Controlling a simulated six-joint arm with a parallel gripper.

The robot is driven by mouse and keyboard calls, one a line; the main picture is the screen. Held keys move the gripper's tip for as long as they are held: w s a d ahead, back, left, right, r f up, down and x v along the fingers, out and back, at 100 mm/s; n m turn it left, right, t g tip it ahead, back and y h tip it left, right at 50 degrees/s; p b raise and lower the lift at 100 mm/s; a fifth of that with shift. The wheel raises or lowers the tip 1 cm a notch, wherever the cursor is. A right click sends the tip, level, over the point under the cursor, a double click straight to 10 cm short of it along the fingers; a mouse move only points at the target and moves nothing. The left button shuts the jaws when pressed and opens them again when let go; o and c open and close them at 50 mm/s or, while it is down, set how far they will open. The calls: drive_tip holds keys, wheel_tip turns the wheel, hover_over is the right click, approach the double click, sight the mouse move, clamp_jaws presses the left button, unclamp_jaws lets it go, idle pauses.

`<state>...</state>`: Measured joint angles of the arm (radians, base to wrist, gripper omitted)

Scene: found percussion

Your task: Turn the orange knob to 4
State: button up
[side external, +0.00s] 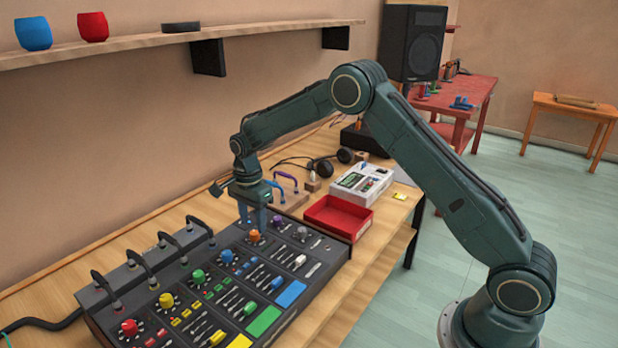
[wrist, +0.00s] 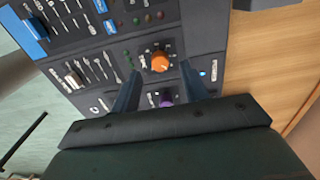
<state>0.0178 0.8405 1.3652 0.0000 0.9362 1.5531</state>
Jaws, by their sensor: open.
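The orange knob (side external: 254,236) stands on the dark mixer panel, in the row of coloured knobs. In the wrist view the orange knob (wrist: 160,61) lies in line with the gap between my fingertips. My gripper (side external: 253,222) points down just above the knob, open, with nothing held. In the wrist view the two fingers of my gripper (wrist: 158,72) are apart, one on each side, and do not visibly touch the knob. The numbers around the knob and its pointer setting are too small to read.
A purple knob (wrist: 166,100) is close by between the fingers' bases. The mixer panel (side external: 320,243) also has blue (side external: 226,256), green (side external: 198,276), yellow (side external: 166,300), red (side external: 129,327) and white (side external: 302,232) knobs. A red tray (side external: 338,217) stands behind its right end.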

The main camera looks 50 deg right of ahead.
sight(254, 232)
wheel_tip(254, 232, up, 11)
idle(0.4)
drive_tip(key=shift+f, duration=0.1)
drive_tip(key=s+r+n+t, duration=0.3)
drive_tip(key=s+r+n, duration=0.6)
drive_tip(key=s+r, duration=0.75)
drive_tip(key=s+f+n+t, duration=0.1)
drive_tip(key=s+n, duration=0.3)
drive_tip(key=s, duration=0.7)
drive_tip(key=s+a+f+n+t, duration=0.1)
drive_tip(key=s+f+n, duration=0.3)
drive_tip(key=s, duration=0.7)
drive_tip(key=shift+n+t, duration=0.3)
drive_tip(key=shift+n, duration=0.2)
